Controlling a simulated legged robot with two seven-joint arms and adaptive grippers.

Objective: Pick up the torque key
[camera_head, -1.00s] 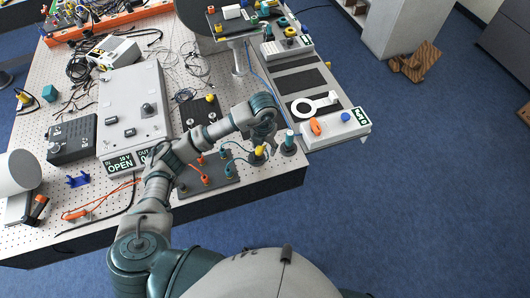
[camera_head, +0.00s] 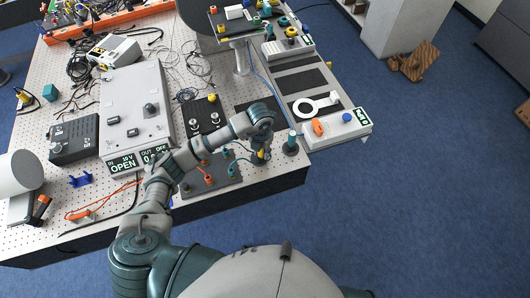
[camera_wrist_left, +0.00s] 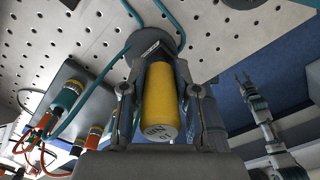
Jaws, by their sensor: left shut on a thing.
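The torque key (camera_wrist_left: 160,103) has a yellow handle with dark lettering. In the left wrist view it sits between the two fingers of my left gripper (camera_wrist_left: 158,95), which is shut on it. Its far end meets a dark round holder (camera_wrist_left: 170,48) on the perforated table. In the head view the yellow of the key (camera_head: 261,153) shows under my left gripper (camera_head: 260,150), close to the table's front edge. My right arm seems to show at the right of the left wrist view, with its gripper (camera_wrist_left: 244,80) small and away from the key.
A dark plate with orange and teal connectors (camera_head: 210,178) lies left of the key. A teal-topped post (camera_head: 290,142) stands close on its right. A grey box with an orange and a blue knob (camera_head: 335,128) is farther right. Blue floor is clear beyond the table edge.

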